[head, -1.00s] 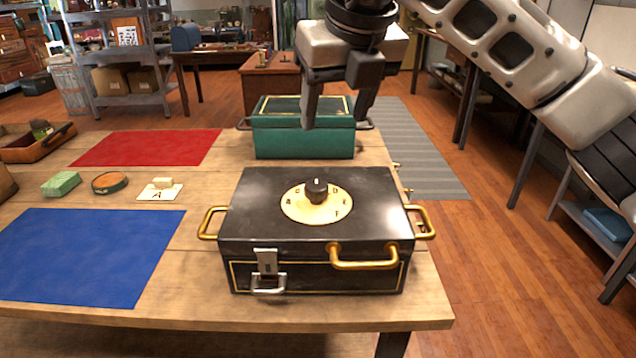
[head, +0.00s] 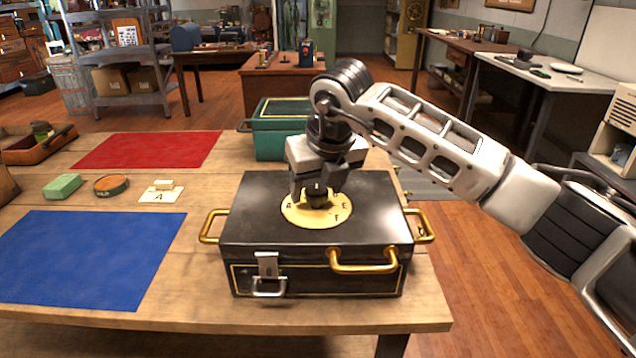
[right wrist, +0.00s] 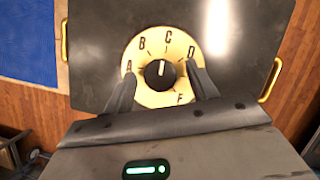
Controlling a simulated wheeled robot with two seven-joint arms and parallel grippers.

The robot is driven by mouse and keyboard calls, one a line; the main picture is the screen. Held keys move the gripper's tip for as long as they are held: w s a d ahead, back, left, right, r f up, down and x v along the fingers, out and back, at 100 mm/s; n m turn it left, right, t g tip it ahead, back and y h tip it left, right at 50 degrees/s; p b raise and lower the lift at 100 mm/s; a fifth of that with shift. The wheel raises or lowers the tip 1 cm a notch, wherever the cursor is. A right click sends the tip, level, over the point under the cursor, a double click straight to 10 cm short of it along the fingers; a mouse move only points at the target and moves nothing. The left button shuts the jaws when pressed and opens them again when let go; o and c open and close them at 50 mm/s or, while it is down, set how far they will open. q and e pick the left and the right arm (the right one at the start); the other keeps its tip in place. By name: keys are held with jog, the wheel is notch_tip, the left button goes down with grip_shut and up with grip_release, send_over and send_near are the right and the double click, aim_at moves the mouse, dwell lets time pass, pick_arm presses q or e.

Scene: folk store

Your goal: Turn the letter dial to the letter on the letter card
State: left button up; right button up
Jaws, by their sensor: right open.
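The letter dial is a cream disc (head: 330,218) with a black knob (head: 316,196) on the lid of a black box (head: 250,230). In the right wrist view the disc (right wrist: 138,56) shows A, B, C, D and F, and the white mark on the knob (right wrist: 159,74) points about at C. The letter card (head: 160,196) lies left of the box and reads A, with a small cream block on it. My right gripper (head: 316,192) is open, pointing down over the dial, its fingers on either side of the knob. My left gripper is out of view.
The box has brass handles (head: 363,262) and a front latch (head: 267,265). A teal box (head: 280,140) stands behind it. A blue mat (head: 85,255), a red mat (head: 148,149), a green block (head: 62,187) and a round tin (head: 111,185) lie to the left.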

jog(key=c, duration=1)
